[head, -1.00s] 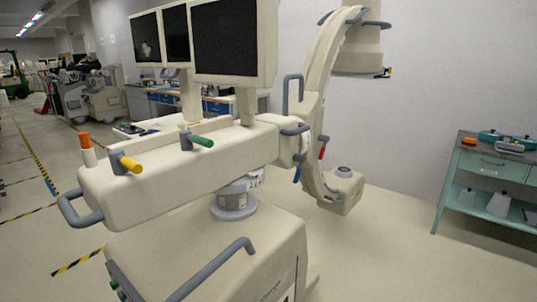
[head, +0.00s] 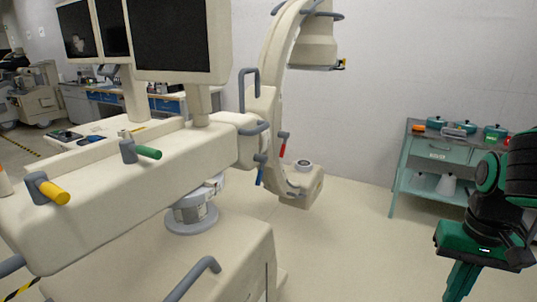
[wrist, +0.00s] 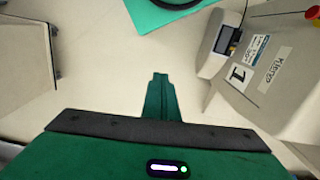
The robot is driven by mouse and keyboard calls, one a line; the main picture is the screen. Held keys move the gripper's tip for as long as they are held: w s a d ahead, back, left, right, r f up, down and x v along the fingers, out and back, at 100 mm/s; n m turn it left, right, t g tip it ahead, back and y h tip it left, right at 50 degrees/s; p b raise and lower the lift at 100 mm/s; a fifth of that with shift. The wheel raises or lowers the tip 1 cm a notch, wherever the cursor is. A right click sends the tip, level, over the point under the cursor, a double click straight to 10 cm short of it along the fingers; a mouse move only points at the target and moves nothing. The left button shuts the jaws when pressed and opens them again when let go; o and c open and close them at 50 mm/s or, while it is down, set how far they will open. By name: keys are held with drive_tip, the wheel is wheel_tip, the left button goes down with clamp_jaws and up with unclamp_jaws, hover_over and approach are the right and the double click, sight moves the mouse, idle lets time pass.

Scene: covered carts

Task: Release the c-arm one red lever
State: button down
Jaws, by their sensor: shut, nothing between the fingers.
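The red lever is not in the wrist view.
The C-arm's cart body (head: 110,180) with yellow (head: 55,192) and green (head: 148,153) handles fills the left. A teal side table (head: 438,150) holding pots stands at the right wall, behind my arm. The floor (head: 350,240) between the C-arm and my arm is clear.

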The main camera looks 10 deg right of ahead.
drive_tip(key=w+r+n+t, duration=0.25)
drive_tip(key=w+n, duration=0.35)
drive_tip(key=w, duration=1.1)
drive_tip(key=w+r+n+t, duration=0.1)
drive_tip(key=w+n+t, duration=0.4)
drive_tip(key=w, duration=1.1)
drive_tip(key=w+a+n+t+y, duration=0.2)
drive_tip(key=w+a+n, duration=0.2)
drive_tip(key=w, duration=0.6)
drive_tip(key=w+a+n+t+y, duration=0.2)
drive_tip(key=w+a+n, duration=0.2)
drive_tip(key=w, duration=0.6)
drive_tip(key=w+a+n+t+y, duration=0.1)
drive_tip(key=w+a+n, duration=0.4)
drive_tip(key=w, duration=0.5)
drive_tip(key=shift+a+f+t+y, duration=0.15)
drive_tip(key=shift+a+t+y, duration=0.25)
drive_tip(key=shift+a+t, duration=0.45)
drive_tip(key=shift+w+a, duration=0.15)
